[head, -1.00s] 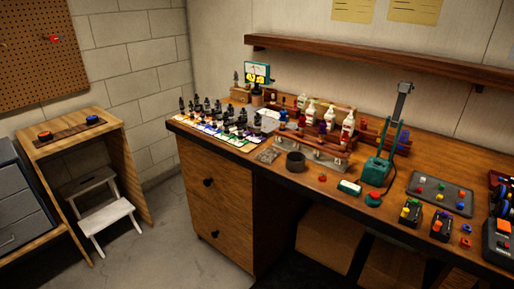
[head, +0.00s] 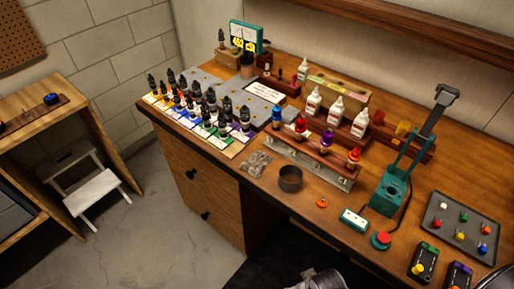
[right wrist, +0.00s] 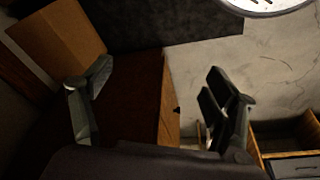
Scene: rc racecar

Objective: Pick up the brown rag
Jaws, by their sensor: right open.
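A small crumpled grey-brown piece (head: 255,163) lies flat on the workbench in the head view, near its front edge and left of a dark round cup (head: 290,178). It looks like the rag, but its material is too small to tell. My right gripper (right wrist: 158,97) is open in the right wrist view, with nothing between its fingers. It is away from the crumpled piece, which the wrist view does not show. A grey part of my arm shows at the bottom edge of the head view. My left gripper is in neither view.
Several dark-capped bottles (head: 207,108) stand left of the bench middle. A rack with coloured-top tools (head: 310,165) is behind the cup. A teal soldering stand (head: 390,190) is to the right. A cardboard box (right wrist: 60,40) and the wooden cabinet side (right wrist: 169,110) show in the wrist view.

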